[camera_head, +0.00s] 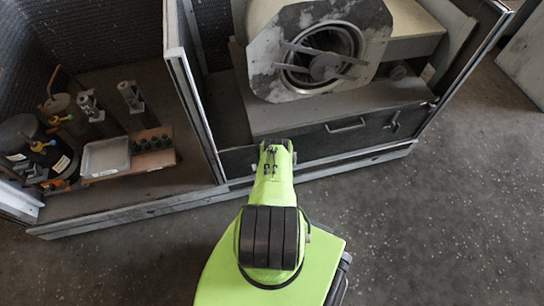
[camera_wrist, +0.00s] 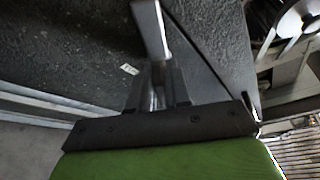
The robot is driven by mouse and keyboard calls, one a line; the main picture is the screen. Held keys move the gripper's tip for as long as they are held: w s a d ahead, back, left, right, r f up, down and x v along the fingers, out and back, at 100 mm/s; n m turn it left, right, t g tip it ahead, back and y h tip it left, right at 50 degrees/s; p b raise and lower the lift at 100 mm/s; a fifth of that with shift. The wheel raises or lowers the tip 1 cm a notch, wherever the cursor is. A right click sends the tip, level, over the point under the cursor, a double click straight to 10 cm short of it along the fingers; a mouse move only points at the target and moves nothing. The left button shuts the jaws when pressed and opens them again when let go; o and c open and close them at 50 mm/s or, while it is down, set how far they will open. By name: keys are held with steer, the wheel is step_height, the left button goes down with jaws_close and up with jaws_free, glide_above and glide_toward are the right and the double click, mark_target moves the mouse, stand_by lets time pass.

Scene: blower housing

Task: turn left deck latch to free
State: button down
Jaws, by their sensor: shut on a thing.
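My gripper (camera_wrist: 158,82) is at the front of the housing's deck, its two dark fingers closed around a pale metal bar. This bar, the left deck latch (camera_wrist: 149,28) by its place, stands out past the fingertips in the wrist view, against a dark grey panel. In the head view my green arm reaches to the left end of the deck front and hides the latch and the fingertips. How far the latch is turned cannot be told. The deck front (camera_head: 342,138) has a bar handle (camera_head: 346,126) at its middle.
The blower housing (camera_head: 318,50) with its round opening sits on the deck. A small latch (camera_head: 393,121) shows at the deck's right end. A divider wall (camera_head: 190,95) is close left of my arm. The left bay holds a tray (camera_head: 106,157) and several bottles. Floor at right is clear.

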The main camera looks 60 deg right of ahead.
steer(key=shift+f+n, duration=0.1)
steer(key=shift+n, duration=0.4)
steer(key=shift+w+h+b, duration=0.1)
steer(key=shift+h+b, duration=0.2)
steer(key=c, duration=1.2)
jaws_free()
